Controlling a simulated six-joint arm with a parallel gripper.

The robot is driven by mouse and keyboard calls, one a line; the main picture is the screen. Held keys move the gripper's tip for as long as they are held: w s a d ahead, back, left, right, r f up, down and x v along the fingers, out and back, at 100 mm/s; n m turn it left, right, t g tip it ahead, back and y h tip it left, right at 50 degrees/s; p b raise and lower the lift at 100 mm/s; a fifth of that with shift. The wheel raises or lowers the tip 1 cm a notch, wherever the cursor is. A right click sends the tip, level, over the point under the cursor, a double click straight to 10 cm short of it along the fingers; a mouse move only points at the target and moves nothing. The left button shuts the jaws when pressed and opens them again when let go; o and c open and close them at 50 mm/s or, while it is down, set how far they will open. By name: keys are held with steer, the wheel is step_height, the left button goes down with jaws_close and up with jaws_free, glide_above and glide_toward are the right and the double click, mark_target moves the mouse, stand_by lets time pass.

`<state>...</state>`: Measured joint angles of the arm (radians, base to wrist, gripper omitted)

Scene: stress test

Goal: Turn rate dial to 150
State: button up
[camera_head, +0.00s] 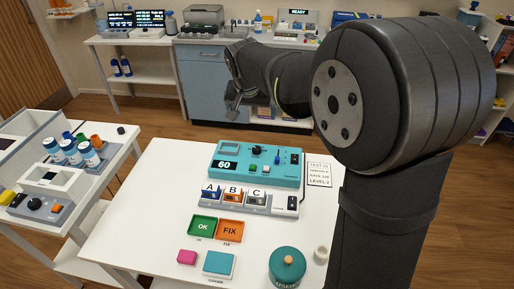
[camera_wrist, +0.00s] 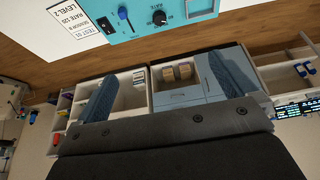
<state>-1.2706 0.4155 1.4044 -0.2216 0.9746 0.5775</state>
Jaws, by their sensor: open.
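A teal device (camera_head: 262,172) lies at the back of the white table, with a display reading 60. Its black rate dial (camera_head: 254,150) is on the top face. The dial also shows at the top edge of the wrist view (camera_wrist: 159,18), beside the word RATE. The dial's pointer setting is too small to read. My gripper (camera_head: 233,103) is beyond the device, above the floor gap, apart from the dial. In the wrist view its two blue-grey fingers (camera_wrist: 166,88) are spread wide with nothing held between them.
A blue lever (camera_head: 277,155) stands right of the dial. A printed card (camera_head: 320,174), apparently reading rate 120, lies beside the device. In front are slots A, B, C (camera_head: 233,199), OK and FIX trays (camera_head: 215,228) and a teal pot (camera_head: 287,267). My arm covers the right side.

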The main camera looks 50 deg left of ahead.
steer(key=shift+s+d+r, duration=0.1)
steer(key=shift+r, duration=0.3)
